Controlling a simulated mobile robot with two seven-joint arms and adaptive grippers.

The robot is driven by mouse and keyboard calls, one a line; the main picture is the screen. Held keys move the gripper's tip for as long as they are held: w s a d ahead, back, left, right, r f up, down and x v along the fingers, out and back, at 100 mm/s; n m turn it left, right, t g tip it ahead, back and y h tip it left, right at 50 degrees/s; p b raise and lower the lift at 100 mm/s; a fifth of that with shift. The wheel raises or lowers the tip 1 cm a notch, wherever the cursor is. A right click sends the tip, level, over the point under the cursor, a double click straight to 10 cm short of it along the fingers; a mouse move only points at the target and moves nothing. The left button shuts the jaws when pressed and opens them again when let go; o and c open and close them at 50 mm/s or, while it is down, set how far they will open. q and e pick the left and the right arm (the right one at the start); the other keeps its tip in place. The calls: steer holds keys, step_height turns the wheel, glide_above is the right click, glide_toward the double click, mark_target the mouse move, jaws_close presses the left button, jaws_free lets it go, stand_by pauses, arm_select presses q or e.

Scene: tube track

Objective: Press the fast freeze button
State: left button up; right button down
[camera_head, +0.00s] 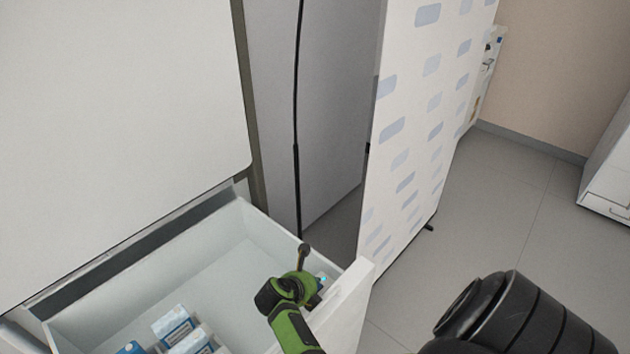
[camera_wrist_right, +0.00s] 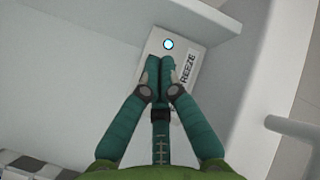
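The fast freeze button (camera_wrist_right: 168,44) is a small round button with a glowing cyan centre. In the head view, a green and black arm part of mine reaches over the drawer's right side. My left gripper is not in view.
The white drawer (camera_head: 352,300) is pulled out below a large white front (camera_head: 120,110). Several white and blue boxes (camera_head: 175,326) lie in it. A patterned white panel (camera_head: 425,120) stands behind to the right.

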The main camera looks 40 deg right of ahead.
steer(key=shift+w+r, duration=0.1)
steer(key=shift+r, duration=0.25)
step_height(320, 180, up, 5)
steer(key=p, duration=0.5)
steer(key=shift+w, duration=0.1)
